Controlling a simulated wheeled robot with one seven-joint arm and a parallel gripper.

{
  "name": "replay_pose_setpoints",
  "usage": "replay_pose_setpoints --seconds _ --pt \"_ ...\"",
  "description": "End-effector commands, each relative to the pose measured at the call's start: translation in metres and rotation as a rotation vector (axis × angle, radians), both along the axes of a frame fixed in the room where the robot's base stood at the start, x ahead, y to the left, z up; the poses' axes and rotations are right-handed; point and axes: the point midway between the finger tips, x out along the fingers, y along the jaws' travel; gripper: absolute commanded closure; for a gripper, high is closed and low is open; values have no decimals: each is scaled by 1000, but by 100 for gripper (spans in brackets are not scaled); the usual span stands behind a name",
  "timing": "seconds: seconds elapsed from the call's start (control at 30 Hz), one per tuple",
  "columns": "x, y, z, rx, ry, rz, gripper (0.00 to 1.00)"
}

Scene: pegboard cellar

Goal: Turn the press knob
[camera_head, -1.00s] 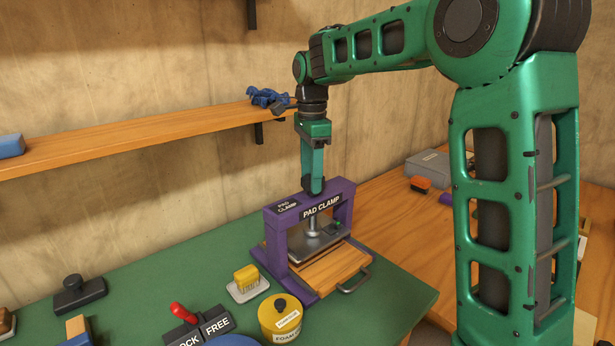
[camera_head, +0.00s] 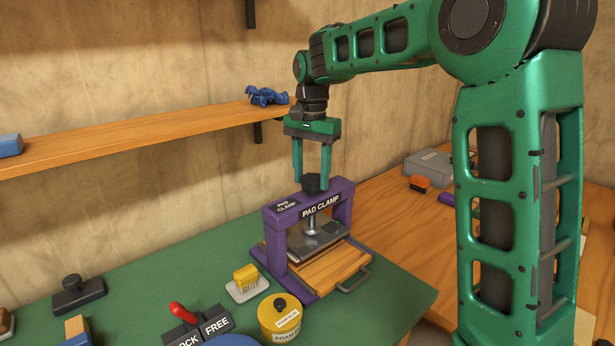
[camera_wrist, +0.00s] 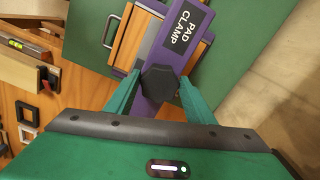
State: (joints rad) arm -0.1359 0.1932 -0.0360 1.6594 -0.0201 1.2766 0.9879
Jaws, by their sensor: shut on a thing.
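The purple press marked PAD CLAMP (camera_head: 284,214) stands on the green bench top. Its black faceted knob (camera_head: 312,183) sits on top of the crossbar, and in the wrist view the knob (camera_wrist: 160,79) shows from above. My gripper (camera_head: 312,188) points straight down over the press, one green finger on each side of the knob, shut on it. The press's screw and grey plate (camera_head: 318,240) show under the crossbar, above a wooden drawer board (camera_head: 328,270) with a metal handle.
A yellow foam tin (camera_head: 281,318), a yellow-topped block (camera_head: 246,280) and a red lever with a FREE label (camera_head: 178,311) stand left of the press. A black-handled stamp (camera_head: 78,292) lies farther left. A wooden shelf (camera_head: 140,137) runs along the wall behind.

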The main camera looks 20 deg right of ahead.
Motion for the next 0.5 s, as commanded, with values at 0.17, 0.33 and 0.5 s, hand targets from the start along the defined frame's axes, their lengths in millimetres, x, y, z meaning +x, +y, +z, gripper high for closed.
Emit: replay_pose_setpoints --seconds 0.17,0.33,0.5 --pt "-1 0 0 1 1 168 73" --pt "-2 -1 0 1 1 329 73" --pt "-2 -2 0 1 0 490 73"
